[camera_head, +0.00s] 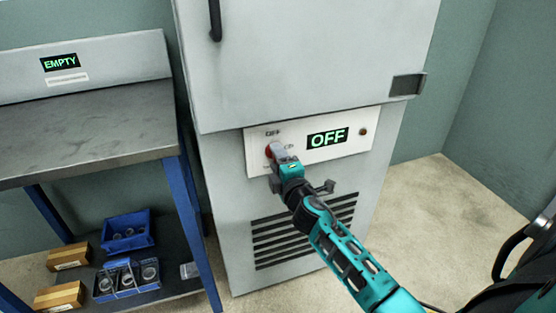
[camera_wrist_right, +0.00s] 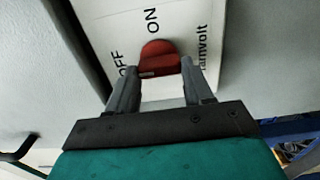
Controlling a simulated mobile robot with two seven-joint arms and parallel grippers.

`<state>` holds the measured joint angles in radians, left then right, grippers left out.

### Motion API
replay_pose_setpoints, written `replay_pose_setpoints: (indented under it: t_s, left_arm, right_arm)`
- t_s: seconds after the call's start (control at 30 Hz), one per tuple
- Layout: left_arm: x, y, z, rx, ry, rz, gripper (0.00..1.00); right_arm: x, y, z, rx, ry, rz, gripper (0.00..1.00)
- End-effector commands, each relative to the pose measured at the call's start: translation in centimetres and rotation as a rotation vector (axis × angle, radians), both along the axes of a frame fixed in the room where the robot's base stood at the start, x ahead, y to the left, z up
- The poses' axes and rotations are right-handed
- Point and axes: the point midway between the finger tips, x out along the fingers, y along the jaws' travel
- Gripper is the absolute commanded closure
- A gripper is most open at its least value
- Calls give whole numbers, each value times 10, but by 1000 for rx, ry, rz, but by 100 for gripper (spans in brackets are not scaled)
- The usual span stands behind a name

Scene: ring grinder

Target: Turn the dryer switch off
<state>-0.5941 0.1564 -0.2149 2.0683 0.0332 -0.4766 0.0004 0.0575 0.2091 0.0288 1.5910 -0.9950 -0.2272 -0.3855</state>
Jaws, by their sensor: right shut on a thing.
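The dryer is a tall light grey cabinet with a white control panel (camera_head: 355,146) on its front. The panel's display (camera_head: 328,138) reads "OFF" in green. The red switch knob (camera_head: 268,151) is at the panel's left end, partly hidden by my gripper. In the right wrist view the red knob (camera_wrist_right: 159,58) sits on the white panel beside the words "OFF" and "ON". My right gripper (camera_head: 277,154) is at the panel; in its wrist view the fingers (camera_wrist_right: 160,78) are on either side of the knob, shut on it. My left gripper is not in view.
A workbench (camera_head: 90,130) with blue legs stands left of the dryer, with an "EMPTY" sign (camera_head: 61,62) behind it. Blue bins (camera_head: 128,231) and cardboard boxes (camera_head: 68,256) are on its lower shelf. The floor right of the dryer is clear.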

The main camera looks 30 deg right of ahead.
Motion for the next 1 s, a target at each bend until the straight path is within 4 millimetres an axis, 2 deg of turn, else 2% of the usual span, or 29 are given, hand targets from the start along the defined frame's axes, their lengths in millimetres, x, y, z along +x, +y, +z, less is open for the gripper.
replay_pose_setpoints:
  t_s: [0.37, 0.4, 0.6, 0.67, 1.0]
  left_arm:
    - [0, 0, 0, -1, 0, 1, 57]
    - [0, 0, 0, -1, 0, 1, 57]
    - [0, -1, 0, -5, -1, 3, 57]
    - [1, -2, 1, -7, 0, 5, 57]
    - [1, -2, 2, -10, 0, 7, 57]
  right_arm:
    - [0, 0, -1, -11, 5, -1, 79]
    - [0, 0, -1, -11, 5, -1, 48]
    - [0, 0, -1, -9, 3, 0, 29]
    - [0, 0, -1, -9, 3, 0, 23]
    - [-5, 1, -1, -6, 4, 0, 23]
